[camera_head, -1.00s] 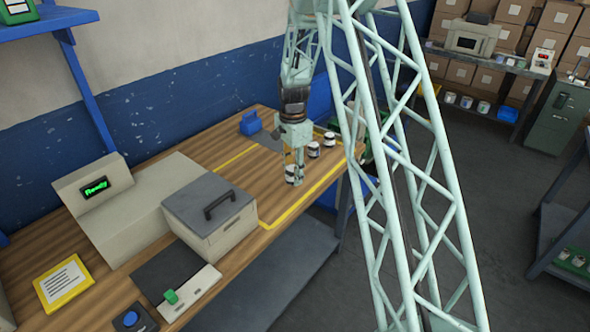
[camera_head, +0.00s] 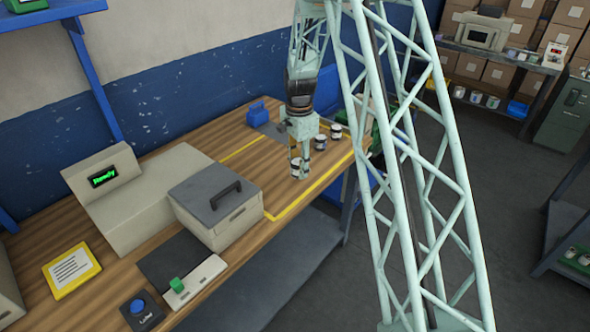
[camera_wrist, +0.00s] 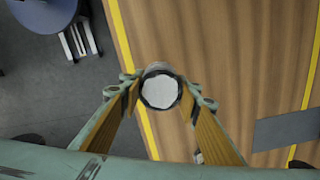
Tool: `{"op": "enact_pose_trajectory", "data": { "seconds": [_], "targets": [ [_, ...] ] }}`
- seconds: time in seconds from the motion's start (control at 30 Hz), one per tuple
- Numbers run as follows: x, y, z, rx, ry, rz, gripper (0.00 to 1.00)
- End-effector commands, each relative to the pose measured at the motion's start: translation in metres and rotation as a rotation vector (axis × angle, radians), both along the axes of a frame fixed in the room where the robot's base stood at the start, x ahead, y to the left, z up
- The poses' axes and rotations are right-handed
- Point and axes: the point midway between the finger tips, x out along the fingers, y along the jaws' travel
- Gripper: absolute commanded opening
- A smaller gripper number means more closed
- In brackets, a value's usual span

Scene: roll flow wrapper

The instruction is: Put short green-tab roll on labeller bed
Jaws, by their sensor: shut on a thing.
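My gripper (camera_head: 299,172) points down over the wooden bench, shut on a short white roll (camera_head: 295,168) with dark ends. In the wrist view the roll's round white end with a dark rim (camera_wrist: 160,91) sits between my two fingers. No green tab shows on it. I cannot tell whether it touches the bench. A dark flat plate (camera_head: 165,258), which looks like the labeller bed, lies in front of the grey lidded box, with a pale block and green knob (camera_head: 177,284) beside it.
Two more rolls (camera_head: 320,142) stand on the bench behind my gripper. The grey lidded box (camera_head: 215,205) with a handle stands between my gripper and the plate. A beige machine (camera_head: 140,200) reads "Ready". A blue button (camera_head: 138,307) is at the front. Yellow lines mark the bench.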

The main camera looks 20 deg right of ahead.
Motion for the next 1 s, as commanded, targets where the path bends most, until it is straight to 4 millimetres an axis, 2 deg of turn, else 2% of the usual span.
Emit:
{"op": "enact_pose_trajectory", "data": {
  "seconds": [0.37, 1.0],
  "targets": [
    [0.013, 0.027, -0.004, 0.000, 0.000, 0.240, 0.18],
    [0.044, 0.110, -0.013, -0.001, -0.001, 0.970, 0.18]
  ]
}}
